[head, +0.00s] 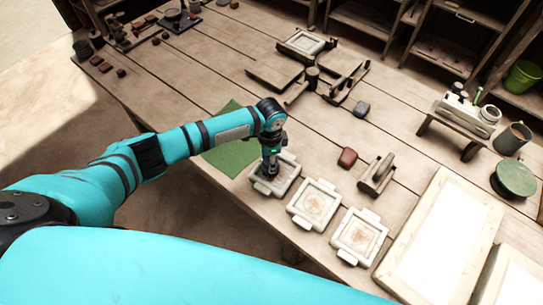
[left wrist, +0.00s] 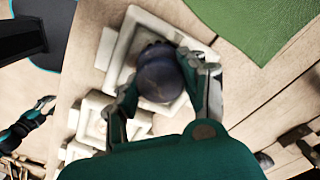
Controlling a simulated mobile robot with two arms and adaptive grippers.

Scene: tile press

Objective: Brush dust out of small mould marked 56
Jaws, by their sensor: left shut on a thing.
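Three small pale square moulds lie in a row near the table's front edge: one under my left gripper (head: 270,170), a middle mould (head: 313,204) and a right mould (head: 358,237). The latter two have brownish dust inside. No number is legible. In the left wrist view my left gripper (left wrist: 162,78) is shut on a dark, rounded thing (left wrist: 158,76), seemingly the brush's handle, above the first mould (left wrist: 117,52).
A green mat (head: 232,140) lies left of the moulds. A reddish block (head: 347,158) and a wooden stand (head: 377,175) are behind them. Large pale panels (head: 440,240) lie to the right. Wooden press parts (head: 345,75) stand further back.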

